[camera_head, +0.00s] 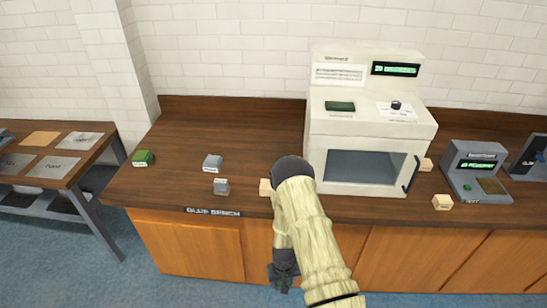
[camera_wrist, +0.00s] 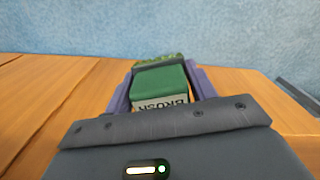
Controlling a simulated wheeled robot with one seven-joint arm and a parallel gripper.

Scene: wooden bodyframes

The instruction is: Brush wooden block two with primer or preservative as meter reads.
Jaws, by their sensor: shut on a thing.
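My gripper (camera_head: 284,276) hangs low in front of the bench's front edge in the head view. In the wrist view my gripper (camera_wrist: 162,84) is shut on a green brush (camera_wrist: 160,80) with a "BRUSH" label, its jaws on both sides. A meter (camera_head: 478,172) with a lit green display stands on the right of the bench; its reading is too small to read. Pale wooden blocks lie at the front right (camera_head: 442,202), beside the oven-like machine (camera_head: 425,164), and partly behind my arm (camera_head: 265,187). I cannot tell which is block two.
A large white machine (camera_head: 325,125) with a windowed door and handle stands on the brown bench (camera_head: 165,187). A green item (camera_head: 143,158) and two grey items (camera_head: 212,162) (camera_head: 221,186) lie at left. A side table (camera_head: 80,165) with plates stands further left.

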